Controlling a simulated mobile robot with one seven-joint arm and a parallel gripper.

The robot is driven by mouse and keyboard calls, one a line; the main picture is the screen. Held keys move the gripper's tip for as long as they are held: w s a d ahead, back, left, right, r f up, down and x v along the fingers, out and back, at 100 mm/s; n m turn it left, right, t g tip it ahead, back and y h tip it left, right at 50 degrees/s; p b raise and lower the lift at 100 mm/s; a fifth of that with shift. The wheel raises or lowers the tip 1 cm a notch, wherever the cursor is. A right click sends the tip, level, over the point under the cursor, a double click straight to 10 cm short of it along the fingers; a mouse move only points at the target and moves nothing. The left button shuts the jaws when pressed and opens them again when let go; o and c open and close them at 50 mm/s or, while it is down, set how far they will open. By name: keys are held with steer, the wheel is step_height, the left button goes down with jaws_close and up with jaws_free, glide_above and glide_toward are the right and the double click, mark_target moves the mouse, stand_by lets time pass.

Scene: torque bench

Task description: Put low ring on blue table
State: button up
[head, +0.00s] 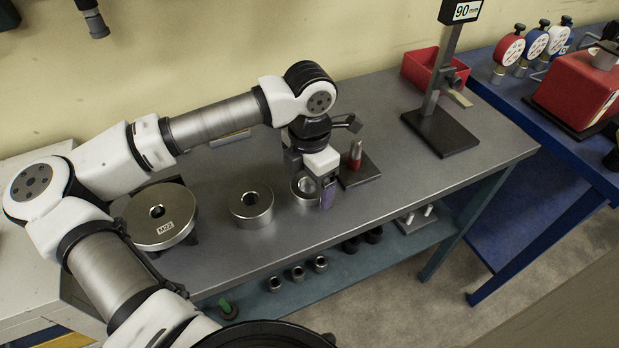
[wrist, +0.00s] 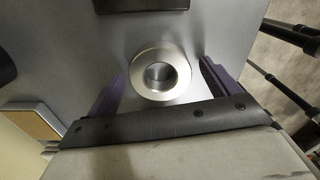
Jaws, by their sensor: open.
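A small silver ring (head: 303,203) stands on the grey bench, partly hidden by my gripper (head: 314,184). In the wrist view this ring (wrist: 138,77) shows from above, with its hole facing up. My gripper's two purple fingers (wrist: 161,74) are open, one on each side of the ring, with a gap visible on both sides. A wider silver ring (head: 251,215) stands to its left on the bench. I cannot tell for sure which one is the low ring. The blue table (head: 500,93) is at the right.
A large M22 disc (head: 160,230) sits at the bench's left. A dark block with a red pin (head: 355,157) is just right of my gripper. A 90 mm stand (head: 440,133) and red bin (head: 421,66) are farther right. Gauges (head: 508,50) and a red device (head: 577,88) occupy the blue table.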

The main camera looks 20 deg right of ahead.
mark_target(311, 185)
step_height(311, 185, up, 12)
steer(key=b, duration=0.1)
steer(key=shift+r+b, duration=0.15)
steer(key=shift+b, duration=0.25)
steer(key=shift+d, duration=0.1)
stand_by(1.4)
